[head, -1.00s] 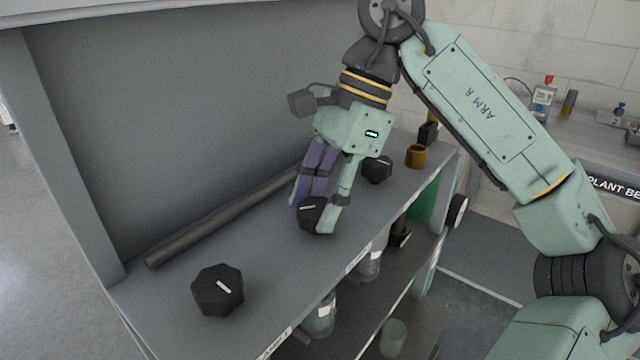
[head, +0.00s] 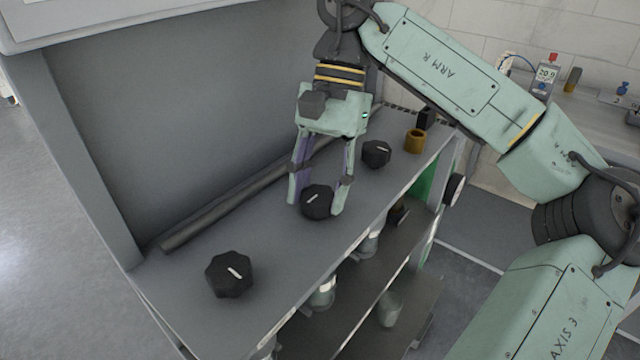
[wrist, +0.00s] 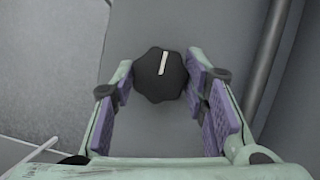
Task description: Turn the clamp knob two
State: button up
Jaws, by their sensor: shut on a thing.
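A black lobed knob (head: 317,203) with a white pointer line is the middle one of three on a grey shelf. In the wrist view the same knob (wrist: 160,84) sits between my fingers, its line almost upright. My gripper (head: 315,209) reaches down from above and is shut on this knob, with one finger on each side. The purple finger pads show in the wrist view. A like knob (head: 229,276) stands nearer at the left, and another (head: 376,153) stands farther back; both are apart from my gripper. No knob number is readable.
A dark grey bar (head: 225,214) lies along the shelf's back, behind the knobs. A brass cylinder (head: 415,141) stands at the shelf's far end. Below the front edge is a lower shelf with jars (head: 323,293). The shelf surface between the knobs is clear.

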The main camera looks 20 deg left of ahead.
dwell(0.4)
jog(key=o, duration=1.1)
jog(key=shift+o, duration=0.2)
